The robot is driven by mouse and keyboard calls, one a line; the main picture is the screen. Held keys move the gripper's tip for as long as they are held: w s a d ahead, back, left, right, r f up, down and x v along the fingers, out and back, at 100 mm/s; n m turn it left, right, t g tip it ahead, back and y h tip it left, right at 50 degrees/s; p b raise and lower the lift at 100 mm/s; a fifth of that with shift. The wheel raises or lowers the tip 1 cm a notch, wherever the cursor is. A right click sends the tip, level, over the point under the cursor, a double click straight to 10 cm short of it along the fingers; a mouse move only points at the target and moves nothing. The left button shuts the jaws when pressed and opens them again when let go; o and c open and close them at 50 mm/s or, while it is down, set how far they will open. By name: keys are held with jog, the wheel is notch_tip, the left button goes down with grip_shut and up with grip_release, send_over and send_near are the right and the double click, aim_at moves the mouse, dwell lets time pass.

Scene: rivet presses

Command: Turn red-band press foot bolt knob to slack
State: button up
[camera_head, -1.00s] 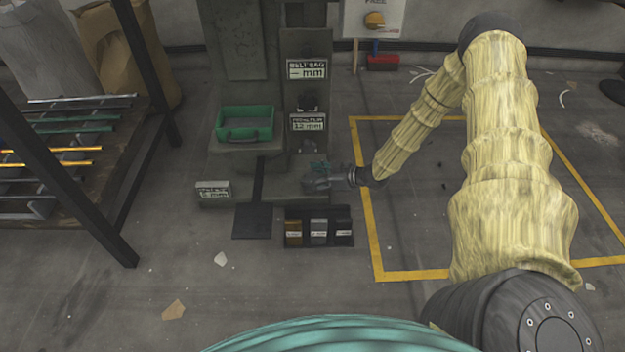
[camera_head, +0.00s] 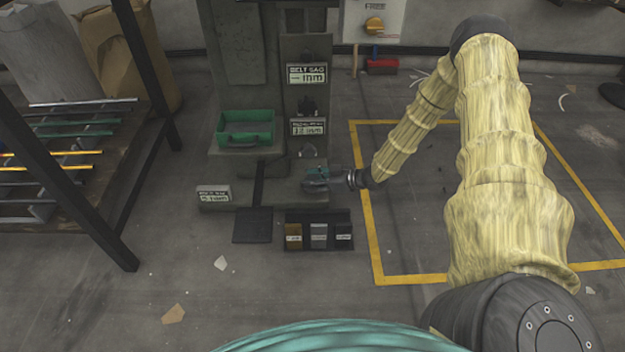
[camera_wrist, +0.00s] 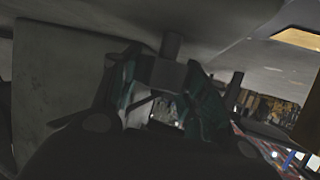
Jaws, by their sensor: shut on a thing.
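The press (camera_head: 225,50) is a grey machine at centre left in the head view. I cannot make out a red band on it. My gripper (camera_head: 312,180) is at the foot of its column, low and to the right. In the wrist view my gripper (camera_wrist: 165,95) has its two dark, teal-marked fingers on either side of a grey block-like knob (camera_wrist: 168,74) with a short stem above it. The gripper is shut on this knob. In the head view the gripper hides the knob, and the wrist picture is dark.
A green bin (camera_head: 245,128) sits on the press ledge. A small block box (camera_head: 319,230) and a dark pedal plate (camera_head: 252,226) lie in front of the foot. A rod rack (camera_head: 75,150) stands left.

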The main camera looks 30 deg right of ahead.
jog(key=shift+r+n+g+y+p, duration=0.1)
jog(key=shift+n+g+y+p, duration=1.15)
jog(key=shift+n+g, duration=0.2)
jog(key=shift+n+g+y+p, duration=0.65)
jog(key=shift+n+g+p, duration=0.05)
jog(key=shift+n+g, duration=0.55)
jog(key=o, duration=1)
jog(key=shift+o, duration=0.2)
jog(key=shift+d, duration=0.1)
jog(key=shift+s+d, duration=0.15)
jog(key=shift+d, duration=0.1)
jog(key=s+d, duration=0.2)
jog(key=d, duration=0.4)
jog(key=s+d, duration=0.3)
jog(key=d, duration=0.4)
jog(key=shift+s+r, duration=0.3)
jog(key=shift+r, duration=0.15)
